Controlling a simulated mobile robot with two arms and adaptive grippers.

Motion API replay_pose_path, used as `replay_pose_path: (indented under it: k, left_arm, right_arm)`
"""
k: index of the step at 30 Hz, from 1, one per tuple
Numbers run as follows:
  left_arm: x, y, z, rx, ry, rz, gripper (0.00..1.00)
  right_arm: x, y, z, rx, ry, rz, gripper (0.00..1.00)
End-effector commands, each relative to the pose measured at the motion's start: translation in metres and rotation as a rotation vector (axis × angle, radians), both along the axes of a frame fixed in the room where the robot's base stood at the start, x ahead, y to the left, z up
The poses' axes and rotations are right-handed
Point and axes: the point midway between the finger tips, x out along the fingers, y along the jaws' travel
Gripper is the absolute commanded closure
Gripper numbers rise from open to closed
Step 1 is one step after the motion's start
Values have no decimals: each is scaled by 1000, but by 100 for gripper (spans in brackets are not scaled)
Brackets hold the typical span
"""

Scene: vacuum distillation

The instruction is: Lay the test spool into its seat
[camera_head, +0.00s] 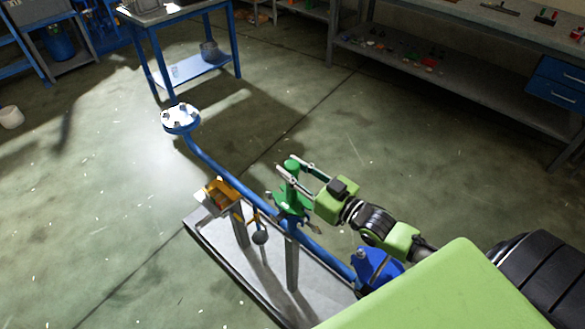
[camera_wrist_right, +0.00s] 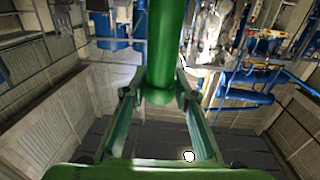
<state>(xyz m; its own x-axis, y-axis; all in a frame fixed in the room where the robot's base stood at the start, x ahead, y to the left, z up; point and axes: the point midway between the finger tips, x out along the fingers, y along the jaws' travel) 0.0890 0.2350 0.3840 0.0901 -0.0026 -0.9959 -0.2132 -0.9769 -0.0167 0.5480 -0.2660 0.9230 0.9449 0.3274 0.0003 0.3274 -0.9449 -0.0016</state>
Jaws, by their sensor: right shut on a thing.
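My right gripper (camera_head: 297,171) reaches in from the right, its two long fingers shut around the upright stem of a green part (camera_head: 291,199). This part looks like the test spool, though I cannot be sure. Its wider, lobed lower end is at the blue pipe (camera_head: 222,172), above a grey post. I cannot tell whether it touches the pipe. In the right wrist view the green cylinder (camera_wrist_right: 163,60) stands between the fingertips. I cannot single out the seat clearly. My left gripper is not in view.
The pipe runs from a white-topped flange (camera_head: 180,117) to a blue housing (camera_head: 376,268) over a grey base plate (camera_head: 212,250). An orange-rimmed box (camera_head: 220,196) stands on a post beside it. A blue table (camera_head: 198,68) and a workbench (camera_head: 450,82) stand behind. Open floor lies between.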

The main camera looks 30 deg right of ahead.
Motion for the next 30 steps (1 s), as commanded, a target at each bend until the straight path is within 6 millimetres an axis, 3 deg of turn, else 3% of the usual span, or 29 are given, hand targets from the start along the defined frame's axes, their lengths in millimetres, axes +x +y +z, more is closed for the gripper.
replay_pose_path:
  k: [26,27,29,30]
  left_arm:
    - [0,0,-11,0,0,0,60]
    - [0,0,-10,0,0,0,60]
    - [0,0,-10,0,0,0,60]
    - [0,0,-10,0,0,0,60]
  right_arm:
    - [1,0,-11,2,-11,1,100]
    - [1,0,-11,2,-12,1,68]
    - [1,0,-11,2,-11,1,54]
    - [1,0,-12,1,-9,0,54]
